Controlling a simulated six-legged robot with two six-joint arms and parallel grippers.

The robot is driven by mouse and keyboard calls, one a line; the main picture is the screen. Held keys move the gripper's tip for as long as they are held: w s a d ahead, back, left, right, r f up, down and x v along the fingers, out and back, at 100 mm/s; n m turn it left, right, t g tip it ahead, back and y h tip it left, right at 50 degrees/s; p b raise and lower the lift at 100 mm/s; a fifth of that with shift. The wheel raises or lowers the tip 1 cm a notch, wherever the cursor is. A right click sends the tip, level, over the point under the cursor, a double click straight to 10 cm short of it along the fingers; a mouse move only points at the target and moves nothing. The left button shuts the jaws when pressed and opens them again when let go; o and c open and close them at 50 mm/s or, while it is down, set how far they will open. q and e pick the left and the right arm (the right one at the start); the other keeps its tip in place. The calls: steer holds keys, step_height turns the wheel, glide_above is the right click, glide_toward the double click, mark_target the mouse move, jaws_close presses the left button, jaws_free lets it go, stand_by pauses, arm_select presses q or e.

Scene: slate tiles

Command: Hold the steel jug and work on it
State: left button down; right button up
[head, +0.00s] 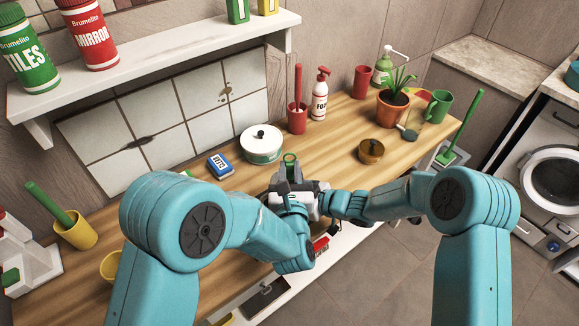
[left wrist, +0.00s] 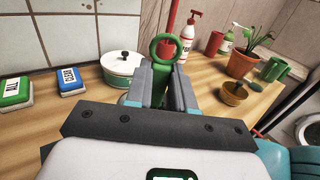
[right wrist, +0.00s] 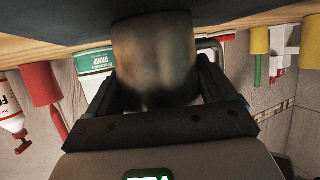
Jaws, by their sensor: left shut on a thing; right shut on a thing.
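The steel jug (right wrist: 155,62) shows in the right wrist view as a blurred, dull metal cylinder between my right gripper's fingers (right wrist: 160,100). My right gripper is shut on it. In the head view the jug is hidden behind my grippers. My left gripper (head: 291,178) is shut on a green thing with a ring-shaped end (head: 290,157). The ring (left wrist: 165,47) stands above the fingertips in the left wrist view. The lower part of the green thing is hidden between the fingers, so I cannot tell whether it touches the jug.
A white lidded pot (head: 262,146) stands just behind my grippers. A blue box (head: 220,165) lies to its left. A brown bowl (head: 371,151) and a potted plant (head: 393,108) stand to the right. A white shelf (head: 160,70) hangs above. The wooden counter (head: 325,140) has bare room between pot and bowl.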

arm_select(q)
steer(key=shift+d+r, duration=0.15)
steer(key=shift+r, duration=1.4)
arm_select(e)
steer(key=shift+a, duration=0.1)
arm_select(q)
steer(key=shift+f, duration=0.15)
steer(key=shift+f, duration=1.4)
arm_select(e)
steer(key=shift+s, duration=0.1)
arm_select(q)
steer(key=shift+r, duration=1.55)
steer(key=shift+f, duration=0.1)
